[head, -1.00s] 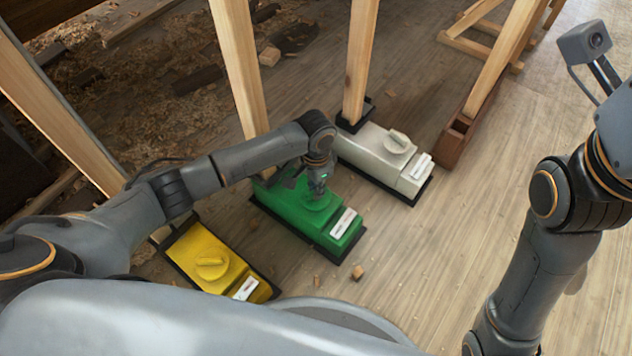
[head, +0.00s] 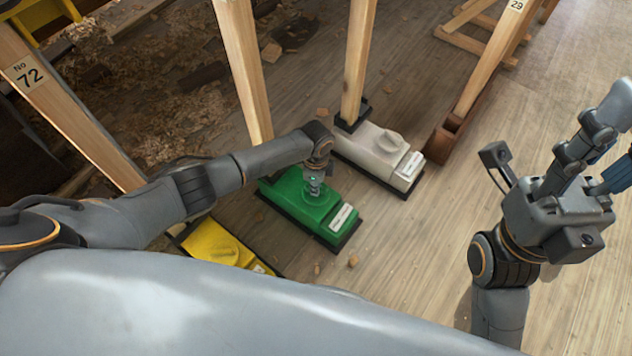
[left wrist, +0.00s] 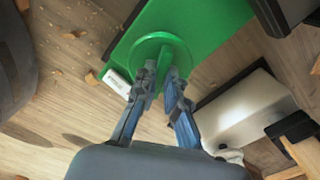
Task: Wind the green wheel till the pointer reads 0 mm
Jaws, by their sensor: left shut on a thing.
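The green unit (head: 330,213) stands on the floor in the middle of the head view, on a dark base. Its round green wheel (left wrist: 178,45) lies flat on top. My left gripper (head: 314,190) points down onto the wheel. My right gripper (head: 612,172) is at the right edge, partly cut off, away from the units.
A yellow unit (head: 213,243) at left is partly hidden by my body. A white unit (head: 372,155) stands to the right of the green one. Wooden props (head: 240,65) rise behind them. A brown block (head: 447,140) lies further right. The floor at right is clear, with small wood scraps.

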